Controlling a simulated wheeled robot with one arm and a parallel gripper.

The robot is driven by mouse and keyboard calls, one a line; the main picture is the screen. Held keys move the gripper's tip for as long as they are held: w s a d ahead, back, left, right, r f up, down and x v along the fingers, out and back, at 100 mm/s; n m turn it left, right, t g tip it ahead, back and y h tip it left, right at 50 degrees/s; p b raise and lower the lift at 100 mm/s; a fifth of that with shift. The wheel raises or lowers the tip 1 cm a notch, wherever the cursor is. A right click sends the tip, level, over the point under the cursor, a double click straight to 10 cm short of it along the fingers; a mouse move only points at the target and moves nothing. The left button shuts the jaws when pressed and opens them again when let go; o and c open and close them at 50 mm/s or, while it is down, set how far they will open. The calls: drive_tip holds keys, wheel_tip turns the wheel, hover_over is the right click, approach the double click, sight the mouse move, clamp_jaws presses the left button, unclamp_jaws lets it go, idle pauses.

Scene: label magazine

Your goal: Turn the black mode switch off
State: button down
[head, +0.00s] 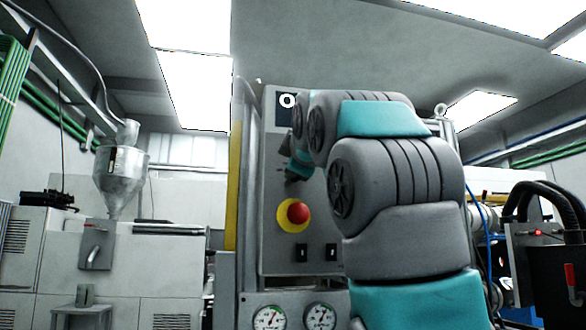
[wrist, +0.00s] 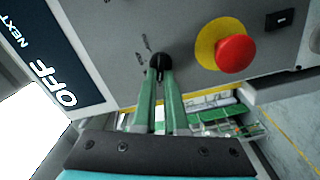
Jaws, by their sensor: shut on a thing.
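The black mode switch (wrist: 158,60) is a small knob on a grey control panel (wrist: 120,30), with small marks beside it. In the wrist view, the two green fingers of my gripper (wrist: 161,74) are shut on the knob from either side. A dark display (wrist: 48,62) beside it shows the words OFF and NEXT. In the head view, my gripper (head: 293,175) reaches the panel below the display (head: 285,104), and my arm covers much of the panel. The knob is hard to make out there.
A red emergency button on a yellow ring (head: 294,214) sits close to the switch; it also shows in the wrist view (wrist: 234,53). Two small black rockers (head: 302,252) and two gauges (head: 270,318) are lower down. A metal hopper (head: 120,175) stands at left.

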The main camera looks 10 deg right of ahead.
drive_tip(key=c, duration=1)
unclamp_jaws()
drive_tip(key=shift+o, duration=0.2)
drive_tip(key=s+b, duration=0.1)
drive_tip(key=s, duration=0.6)
drive_tip(key=shift+s, duration=0.4)
